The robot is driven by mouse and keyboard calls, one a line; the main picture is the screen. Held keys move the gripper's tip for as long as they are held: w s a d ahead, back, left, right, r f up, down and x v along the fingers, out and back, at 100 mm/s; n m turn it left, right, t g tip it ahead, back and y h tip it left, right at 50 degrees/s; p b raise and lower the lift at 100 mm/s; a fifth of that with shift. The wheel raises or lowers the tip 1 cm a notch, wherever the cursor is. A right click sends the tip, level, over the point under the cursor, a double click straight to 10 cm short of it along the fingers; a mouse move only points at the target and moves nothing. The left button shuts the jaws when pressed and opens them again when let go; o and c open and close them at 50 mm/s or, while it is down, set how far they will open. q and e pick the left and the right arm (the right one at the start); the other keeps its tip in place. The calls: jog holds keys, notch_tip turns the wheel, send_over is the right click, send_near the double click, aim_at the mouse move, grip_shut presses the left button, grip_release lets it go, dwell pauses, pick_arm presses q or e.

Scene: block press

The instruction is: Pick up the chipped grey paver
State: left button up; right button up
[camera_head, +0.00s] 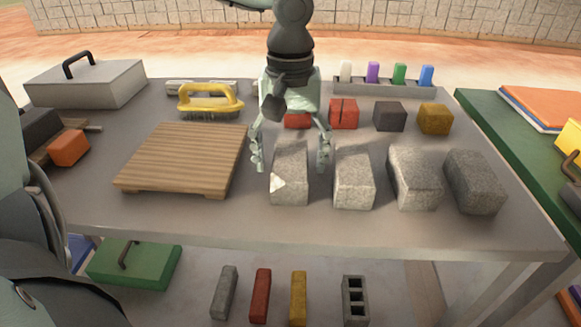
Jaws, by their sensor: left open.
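A row of grey pavers stands on the grey table. The leftmost, the chipped grey paver (290,182), has a pale broken patch at its front left corner. My left gripper (290,162) points down over the far end of this paver, open, with one finger to each side of it. I see gaps between the fingers and the paver, and it holds nothing. How high the fingertips are above the table is hard to tell. My right gripper is not in view.
More grey pavers (353,178) stand close on the right. A wooden slatted board (185,157) lies to the left, a yellow-handled brush (211,101) behind it. Red blocks (343,113), a dark block (390,116) and a mustard block (435,119) sit behind. The table's front strip is clear.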

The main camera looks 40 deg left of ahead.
pick_arm(q)
jog(key=shift+f, duration=0.3)
jog(key=shift+c, duration=0.4)
jog(key=shift+w, duration=0.1)
grip_shut()
